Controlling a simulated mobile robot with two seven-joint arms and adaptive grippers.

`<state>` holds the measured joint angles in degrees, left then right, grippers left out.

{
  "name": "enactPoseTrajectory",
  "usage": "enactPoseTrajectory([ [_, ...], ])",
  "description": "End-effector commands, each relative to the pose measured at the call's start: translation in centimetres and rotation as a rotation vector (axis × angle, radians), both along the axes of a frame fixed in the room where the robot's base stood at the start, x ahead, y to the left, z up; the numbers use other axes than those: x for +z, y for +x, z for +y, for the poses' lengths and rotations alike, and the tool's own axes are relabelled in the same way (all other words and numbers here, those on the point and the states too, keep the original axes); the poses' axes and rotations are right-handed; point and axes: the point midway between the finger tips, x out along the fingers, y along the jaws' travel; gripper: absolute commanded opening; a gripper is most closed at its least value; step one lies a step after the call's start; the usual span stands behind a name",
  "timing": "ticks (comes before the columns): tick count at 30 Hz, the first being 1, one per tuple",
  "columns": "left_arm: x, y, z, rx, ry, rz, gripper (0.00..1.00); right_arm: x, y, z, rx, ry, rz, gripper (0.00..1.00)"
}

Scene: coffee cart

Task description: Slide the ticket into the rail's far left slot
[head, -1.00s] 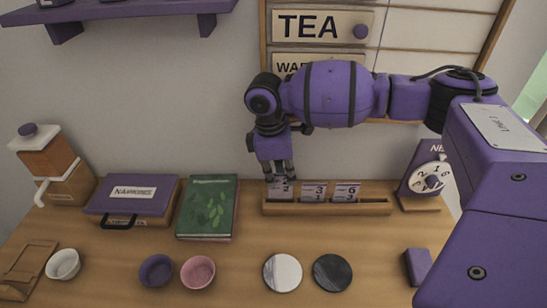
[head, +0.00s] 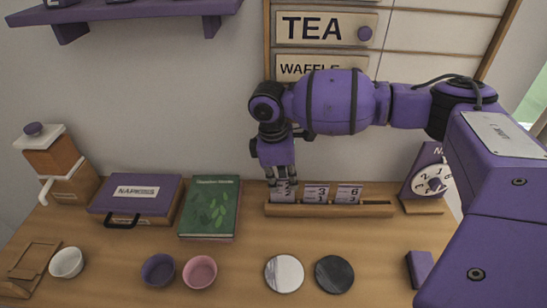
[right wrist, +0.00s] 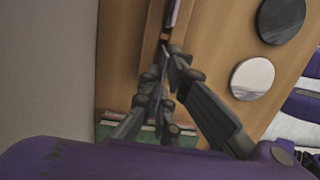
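The rail (head: 360,211) is a long wooden block at the back of the counter, with two white and purple tickets standing in its middle part. The ticket (head: 284,193) is upright at the rail's left end, left of those two. My right gripper (head: 282,181) points down over it, with its fingertips closed on the ticket's upper part. In the right wrist view the fingers (right wrist: 165,55) come together at the rail, and the ticket between them is mostly hidden. Whether its lower edge is seated in the slot cannot be told. My left gripper is not in view.
A green book (head: 209,207) and a purple napkin box (head: 136,197) stand left of the rail. A numbered dial (head: 431,180) is at its right. Two round coasters, one white (head: 284,273) and one dark (head: 334,274), lie in front. Signboards hang behind my arm.

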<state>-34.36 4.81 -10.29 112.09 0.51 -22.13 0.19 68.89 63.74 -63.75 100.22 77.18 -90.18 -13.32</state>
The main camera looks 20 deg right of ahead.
Motion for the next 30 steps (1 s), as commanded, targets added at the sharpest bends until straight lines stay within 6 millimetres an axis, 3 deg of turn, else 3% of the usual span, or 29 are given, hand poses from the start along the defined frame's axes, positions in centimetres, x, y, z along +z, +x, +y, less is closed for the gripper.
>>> enactPoseTrajectory([
  [11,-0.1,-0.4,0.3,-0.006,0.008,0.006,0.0,-1.0,-0.1,-0.1,-0.001,0.0,0.003,0.0],
  [29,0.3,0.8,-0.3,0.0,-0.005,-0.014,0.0,-1.7,-0.1,-0.1,-0.001,-0.001,0.001,0.0],
  [30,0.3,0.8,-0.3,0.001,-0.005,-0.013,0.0,-1.7,-0.1,-0.1,-0.001,-0.001,0.001,0.08],
])
